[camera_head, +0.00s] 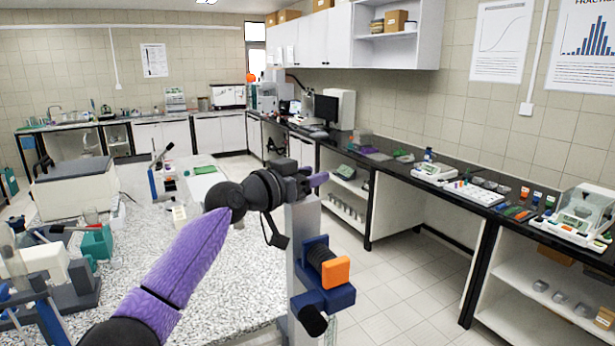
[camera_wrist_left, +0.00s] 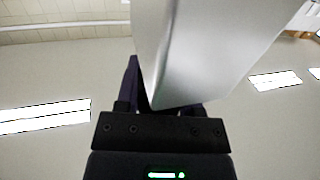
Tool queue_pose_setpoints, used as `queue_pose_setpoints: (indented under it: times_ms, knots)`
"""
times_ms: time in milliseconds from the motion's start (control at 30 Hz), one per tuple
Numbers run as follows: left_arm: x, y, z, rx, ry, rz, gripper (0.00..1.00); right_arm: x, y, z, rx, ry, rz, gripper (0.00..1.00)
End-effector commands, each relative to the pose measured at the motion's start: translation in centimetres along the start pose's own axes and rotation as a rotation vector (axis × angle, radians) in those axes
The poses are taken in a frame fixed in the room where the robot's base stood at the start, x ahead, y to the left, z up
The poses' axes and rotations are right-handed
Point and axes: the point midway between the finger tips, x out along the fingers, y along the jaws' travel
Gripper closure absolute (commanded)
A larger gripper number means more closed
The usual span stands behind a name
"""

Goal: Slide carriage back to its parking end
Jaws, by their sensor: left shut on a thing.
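A grey upright post (camera_head: 304,225) stands at the right edge of the speckled table in the head view. A blue block with an orange piece and a black ribbed knob, which may be the carriage (camera_head: 322,295), sits low on the post. My left gripper (camera_head: 312,182) is at the post's top, above the blue block and apart from it. In the left wrist view, a smooth grey metal body (camera_wrist_left: 200,50) stands between its fingers, and the gripper is shut on it. It looks like the post. The contact is partly hidden. My right gripper is not in view.
A dark bench (camera_head: 395,175) with instruments runs along the right wall. Open floor (camera_head: 400,290) lies between.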

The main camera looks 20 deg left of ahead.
Motion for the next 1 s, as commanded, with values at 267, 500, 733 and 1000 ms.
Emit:
queue_pose_setpoints:
  times_ms: [267, 500, 733, 1000]
  knots:
    - [0.0, 0.0, -0.2, 0.0, 0.005, 0.001, 0.16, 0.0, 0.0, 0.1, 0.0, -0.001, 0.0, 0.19]
    - [-0.1, 0.0, -0.1, 0.0, 0.003, 0.0, 0.16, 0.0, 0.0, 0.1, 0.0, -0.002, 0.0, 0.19]
    - [-3.4, -0.1, 0.3, 0.004, 0.003, -0.001, 0.16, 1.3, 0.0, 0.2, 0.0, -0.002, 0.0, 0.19]
    - [-8.9, -0.1, 0.3, 0.002, 0.003, -0.001, 0.16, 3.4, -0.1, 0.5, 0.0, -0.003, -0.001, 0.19]
